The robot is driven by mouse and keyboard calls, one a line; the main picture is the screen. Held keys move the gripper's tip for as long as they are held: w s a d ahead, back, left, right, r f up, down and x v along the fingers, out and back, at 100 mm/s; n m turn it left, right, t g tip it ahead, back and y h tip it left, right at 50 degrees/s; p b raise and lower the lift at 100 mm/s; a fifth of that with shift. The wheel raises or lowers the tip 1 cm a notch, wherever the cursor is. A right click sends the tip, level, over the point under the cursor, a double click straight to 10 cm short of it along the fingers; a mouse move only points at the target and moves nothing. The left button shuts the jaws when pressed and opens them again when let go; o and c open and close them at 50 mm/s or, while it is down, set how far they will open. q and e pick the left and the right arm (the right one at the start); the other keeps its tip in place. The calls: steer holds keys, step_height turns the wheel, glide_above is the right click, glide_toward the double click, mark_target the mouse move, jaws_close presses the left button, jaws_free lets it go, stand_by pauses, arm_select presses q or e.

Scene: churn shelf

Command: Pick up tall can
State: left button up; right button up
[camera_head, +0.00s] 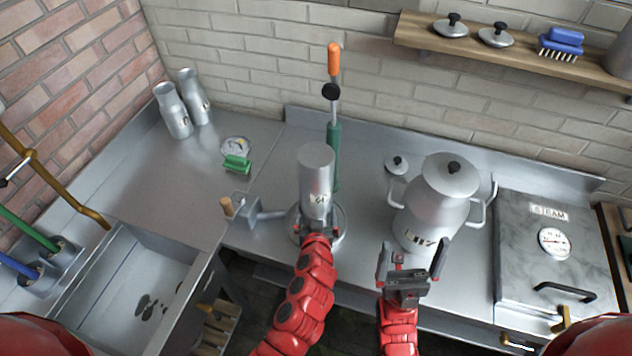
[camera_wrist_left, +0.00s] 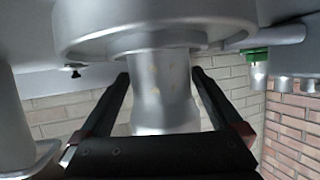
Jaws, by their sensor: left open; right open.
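In the left wrist view, which looks upside down, a narrower part of the can (camera_wrist_left: 160,90) lies between my open fingers, with a gap on each side. My left gripper (camera_head: 317,228) is low at the can's front in the head view, where its fingertips are hard to make out. My right gripper (camera_head: 411,262) is open and empty, in front of the large lidded churn (camera_head: 448,190).

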arm_select(q)
steer(key=shift+w+f, duration=0.1)
steer(key=shift+w, duration=0.05)
steer(key=c, duration=1.3)
steer(key=shift+c, duration=1)
